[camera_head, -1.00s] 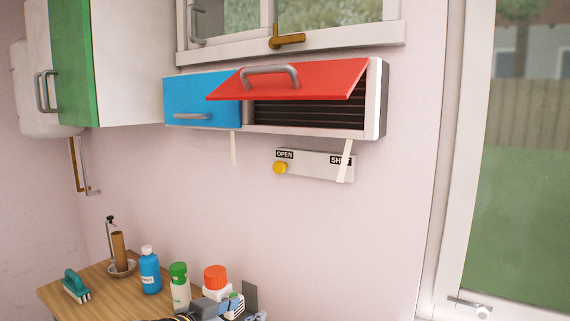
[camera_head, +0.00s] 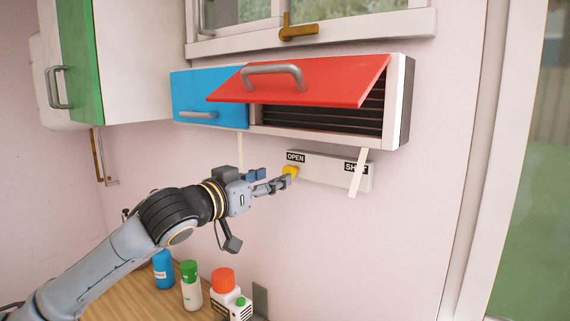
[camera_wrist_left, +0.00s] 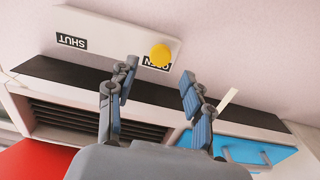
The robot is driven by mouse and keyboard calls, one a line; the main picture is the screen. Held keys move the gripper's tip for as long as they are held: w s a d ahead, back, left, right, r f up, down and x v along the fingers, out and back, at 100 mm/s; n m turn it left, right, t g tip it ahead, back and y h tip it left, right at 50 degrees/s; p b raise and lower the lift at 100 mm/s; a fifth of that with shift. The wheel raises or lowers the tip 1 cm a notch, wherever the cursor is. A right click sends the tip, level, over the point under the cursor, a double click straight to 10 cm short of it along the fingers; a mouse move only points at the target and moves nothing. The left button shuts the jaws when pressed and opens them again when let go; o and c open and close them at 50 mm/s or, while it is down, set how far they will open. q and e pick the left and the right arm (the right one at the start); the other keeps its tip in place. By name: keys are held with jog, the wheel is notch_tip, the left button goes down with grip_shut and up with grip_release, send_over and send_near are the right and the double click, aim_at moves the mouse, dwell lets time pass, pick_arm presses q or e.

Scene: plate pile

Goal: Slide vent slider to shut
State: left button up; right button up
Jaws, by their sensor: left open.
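The vent slider is a yellow round knob (camera_head: 290,172) on a pale wall plate (camera_head: 325,169). The knob is at the plate's left end, beside the OPEN label (camera_head: 296,157). The SHUT label (camera_head: 353,167) is at the right end, partly covered by a hanging white strip. My left gripper (camera_head: 274,181) is open, with its fingertips close to the knob. In the left wrist view, which is upside down, the knob (camera_wrist_left: 160,56) appears between and just beyond the two fingertips (camera_wrist_left: 159,73). I cannot tell whether they touch it. My right gripper is out of view.
A wall cabinet with a blue door (camera_head: 207,99) and a raised red flap (camera_head: 312,82) hangs just above the plate. Dark vent slats (camera_head: 330,118) show under the flap. Bottles (camera_head: 191,286) stand on a wooden counter (camera_head: 140,301) below. The wall right of the plate is clear.

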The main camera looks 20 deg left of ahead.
aim_at(287, 171)
pick_arm(q)
jog(key=p+x, duration=0.1)
jog(key=x, duration=0.3)
jog(key=shift+w+r, duration=0.1)
jog(key=shift+r, duration=0.05)
jog(key=shift+w+d+p, duration=0.2)
jog(key=shift+w+p, duration=0.1)
jog(key=shift+w, duration=0.25)
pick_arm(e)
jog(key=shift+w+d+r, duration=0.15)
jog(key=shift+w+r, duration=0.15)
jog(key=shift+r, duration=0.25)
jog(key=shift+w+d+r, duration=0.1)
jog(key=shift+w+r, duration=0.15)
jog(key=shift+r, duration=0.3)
pick_arm(q)
grip_shut()
